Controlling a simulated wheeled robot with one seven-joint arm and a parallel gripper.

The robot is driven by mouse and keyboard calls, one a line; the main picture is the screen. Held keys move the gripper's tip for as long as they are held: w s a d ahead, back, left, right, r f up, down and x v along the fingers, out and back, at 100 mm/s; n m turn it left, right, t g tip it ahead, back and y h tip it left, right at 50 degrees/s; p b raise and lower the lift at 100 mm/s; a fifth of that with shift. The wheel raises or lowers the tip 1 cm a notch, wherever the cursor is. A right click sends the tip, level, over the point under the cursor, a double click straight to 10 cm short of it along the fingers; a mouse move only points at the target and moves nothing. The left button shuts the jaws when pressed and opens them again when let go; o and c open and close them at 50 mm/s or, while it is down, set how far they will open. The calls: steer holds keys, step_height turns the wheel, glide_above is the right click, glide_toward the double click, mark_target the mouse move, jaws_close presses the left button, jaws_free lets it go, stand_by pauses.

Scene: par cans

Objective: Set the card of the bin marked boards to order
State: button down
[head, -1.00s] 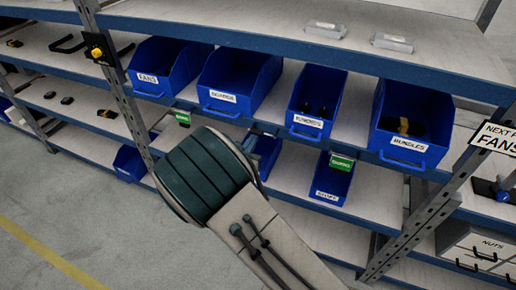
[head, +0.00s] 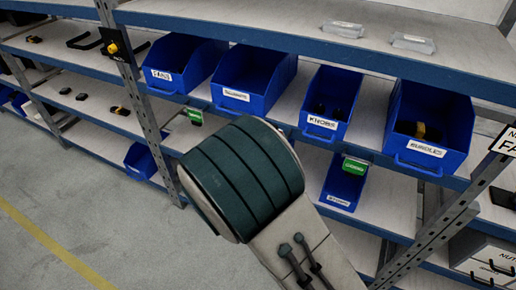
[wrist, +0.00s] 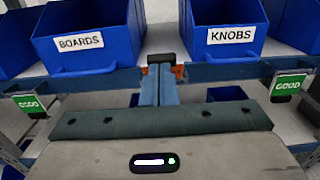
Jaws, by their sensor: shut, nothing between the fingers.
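The boards bin (head: 254,78) is blue and stands on the shelf; its label also reads BOARDS in the wrist view (wrist: 86,42). My gripper (wrist: 161,62) is shut and empty at the shelf's front rail, between the boards and knobs bins. Orange-red edges (wrist: 179,72) show on both sides of its dark fingertips, where a card may hang; the rest is hidden and unreadable, and touching cannot be told. A green card (wrist: 30,104) marked GOOD hangs left of my gripper, and another green GOOD card (wrist: 288,86) hangs to the right. In the head view my arm hides my gripper.
The fans bin (head: 180,64), knobs bin (head: 330,100) and bundles bin (head: 428,125) share the shelf. More blue bins (head: 342,185) stand on the shelf below. A metal post (head: 140,90) rises left of my arm. The grey floor (head: 90,220) at left is clear.

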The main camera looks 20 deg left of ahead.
steer(key=shift+s+a+r, duration=0.1)
steer(key=shift+s+r, duration=0.15)
steer(key=shift+r, duration=0.55)
steer(key=shift+s+d+r, duration=0.1)
steer(key=shift+s+r, duration=0.1)
steer(key=shift+r, duration=0.6)
steer(key=shift+s+a+r, duration=0.1)
steer(key=shift+s+r, duration=0.15)
steer(key=shift+r, duration=0.55)
steer(key=shift+w, duration=0.1)
steer(key=d+m+g+h, duration=0.95)
steer(key=d+m, duration=0.65)
steer(key=d, duration=1.4)
steer(key=s+d+r+m+g+y, duration=0.1)
steer(key=s+d+m+y, duration=0.3)
steer(key=s+m, duration=0.4)
steer(key=s+d+m+g+y, duration=0.4)
steer(key=s+m+y, duration=0.2)
steer(key=s+m, duration=0.3)
steer(key=m, duration=0.2)
steer(key=shift+d+r+m, duration=0.3)
steer(key=shift+d+r, duration=0.05)
steer(key=shift+d, duration=0.05)
steer(key=shift+s, duration=0.1)
